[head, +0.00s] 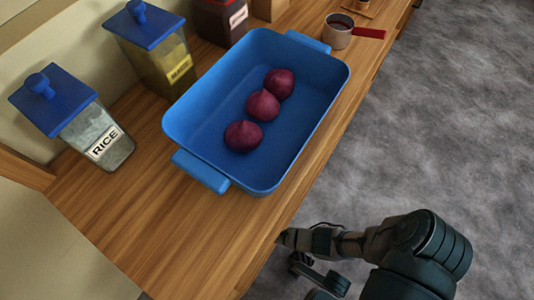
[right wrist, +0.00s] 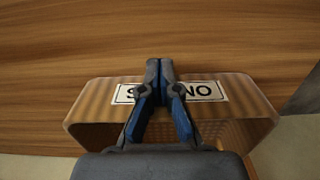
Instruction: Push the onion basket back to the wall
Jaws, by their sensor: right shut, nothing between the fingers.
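The onion basket (right wrist: 95,95) shows in the right wrist view, tan and rounded with ribbed or woven sides. It appears upside down there, and its white label (right wrist: 208,92) is partly covered by my fingers. The visible letters fit ONIONS. My right gripper (right wrist: 160,65) is shut and empty, its fingertips overlapping the label on the basket's front. I cannot tell whether they touch it. I cannot make out this basket in the head view. My left gripper is not seen.
In the head view, a blue basin (head: 195,110) holding red onions (head: 263,105) stands on the wooden counter (head: 150,215). A rice jar (head: 105,140), a yellowish jar (head: 165,65) and a dark red container (head: 220,20) line the wall. A red-handled cup (head: 338,32) stands near the counter's edge.

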